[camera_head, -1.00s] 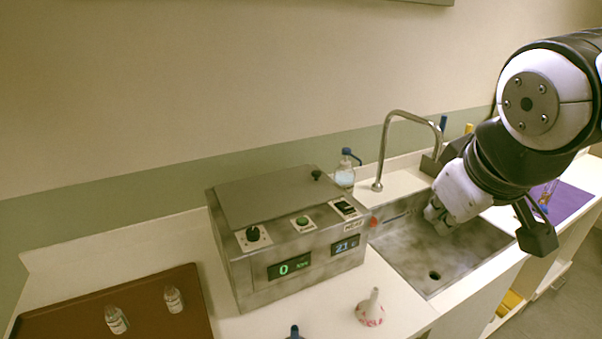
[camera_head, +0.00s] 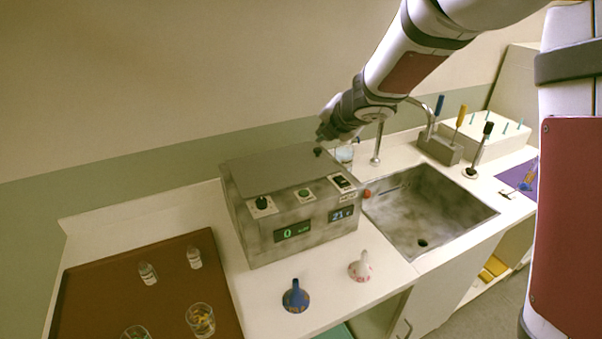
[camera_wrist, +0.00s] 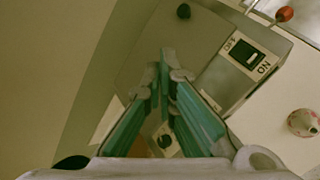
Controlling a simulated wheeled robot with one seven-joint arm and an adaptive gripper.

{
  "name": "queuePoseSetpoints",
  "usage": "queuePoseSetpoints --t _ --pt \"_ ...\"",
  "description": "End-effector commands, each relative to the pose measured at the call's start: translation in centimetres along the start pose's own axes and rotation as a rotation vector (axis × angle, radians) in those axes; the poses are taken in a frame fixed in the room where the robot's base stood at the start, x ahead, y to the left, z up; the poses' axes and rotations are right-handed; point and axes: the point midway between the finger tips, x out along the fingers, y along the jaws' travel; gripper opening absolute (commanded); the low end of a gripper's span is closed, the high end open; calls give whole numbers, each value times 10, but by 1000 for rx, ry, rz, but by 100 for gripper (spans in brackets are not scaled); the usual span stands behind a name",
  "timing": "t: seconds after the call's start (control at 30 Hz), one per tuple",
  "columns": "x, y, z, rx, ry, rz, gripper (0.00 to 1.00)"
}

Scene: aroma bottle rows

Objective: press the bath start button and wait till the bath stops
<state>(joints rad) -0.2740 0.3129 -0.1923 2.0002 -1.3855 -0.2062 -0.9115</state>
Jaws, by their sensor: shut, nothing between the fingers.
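The bath is a grey metal box (camera_head: 262,222) with a flat lid, on the counter left of the sink. Its top front carries a black dial (camera_head: 262,202), a green button (camera_head: 304,194) and a black rocker switch (camera_head: 343,183). Its green display (camera_head: 292,232) reads 0 and its blue display (camera_head: 342,214) reads about 21. My gripper (camera_head: 323,135) is above the lid's back, near the lid knob (camera_head: 318,152). In the wrist view my fingers (camera_wrist: 165,68) are shut and empty, left of the rocker switch (camera_wrist: 248,57) marked OFF and ON. The green button is hidden there.
A faucet (camera_head: 377,145) and sink (camera_head: 430,208) lie right of the bath, with a tool holder (camera_head: 440,150) behind. A brown tray (camera_head: 170,290) with bottles and glasses is left.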

Motion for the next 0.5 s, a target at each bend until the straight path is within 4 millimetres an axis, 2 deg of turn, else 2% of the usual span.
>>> queuePoseSetpoints --t 0.1,0.2,0.33,0.5 --pt "15 1 -27 -151 83 14 0" --pt "23 1 -41 -233 128 26 0" --pt "28 0 -49 -281 155 33 0" --pt "29 0 -50 -287 159 35 0"
